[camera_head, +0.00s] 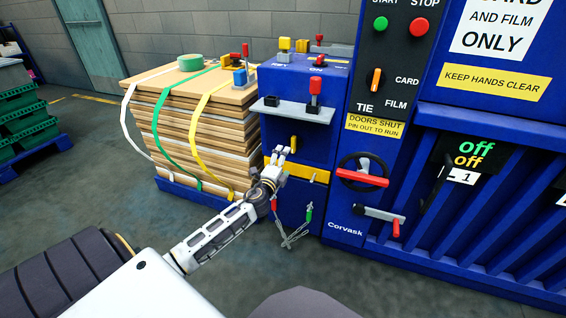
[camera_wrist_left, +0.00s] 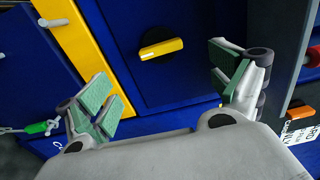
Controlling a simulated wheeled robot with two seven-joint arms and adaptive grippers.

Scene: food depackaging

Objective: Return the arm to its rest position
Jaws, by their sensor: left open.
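My left gripper (camera_head: 279,158) reaches in from the lower left in the head view. It is in front of the blue cabinet of the baler, close to a yellow knob (camera_head: 293,143). In the left wrist view the left gripper (camera_wrist_left: 168,88) is open, with its green-padded fingers wide apart and nothing between them. The yellow knob (camera_wrist_left: 161,49) shows beyond and between the fingers, apart from them. My right gripper is not in view.
A strapped cardboard stack (camera_head: 205,125) stands left of the blue cabinet (camera_head: 275,85). A handwheel (camera_head: 362,172) and a red-ended lever (camera_head: 380,215) project to the right. Chains with red and green ends (camera_head: 292,238) hang low. The floor (camera_head: 110,200) at left is clear.

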